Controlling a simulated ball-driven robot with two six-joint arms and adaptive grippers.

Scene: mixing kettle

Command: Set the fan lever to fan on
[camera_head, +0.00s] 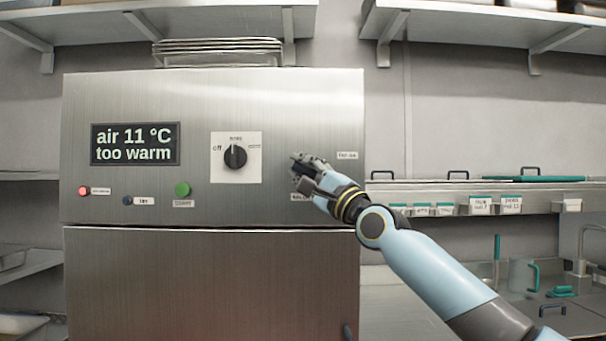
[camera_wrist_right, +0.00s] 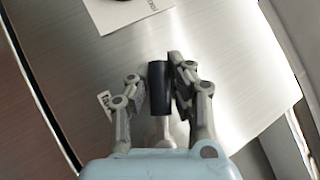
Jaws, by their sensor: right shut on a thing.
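The fan lever's black grip (camera_wrist_right: 158,90) stands between the fingers of my right gripper (camera_wrist_right: 161,82) in the wrist view. In the head view my right gripper (camera_head: 303,172) is at the right part of the steel cabinet front (camera_head: 320,110) and is shut on the lever, which it mostly hides. A small label (camera_head: 347,155) reading roughly "FAN O…" sits up and right of the gripper. A second label (camera_head: 299,197) sits just below the gripper, partly covered and not legible. My left gripper is not in view.
A display (camera_head: 135,144) reads "air 11 °C too warm". A black rotary knob (camera_head: 235,157) sits on a white plate left of my gripper. A green button (camera_head: 182,189), a dark button (camera_head: 127,200) and a red light (camera_head: 83,190) are further left. A shelf rail (camera_head: 540,197) runs at right.

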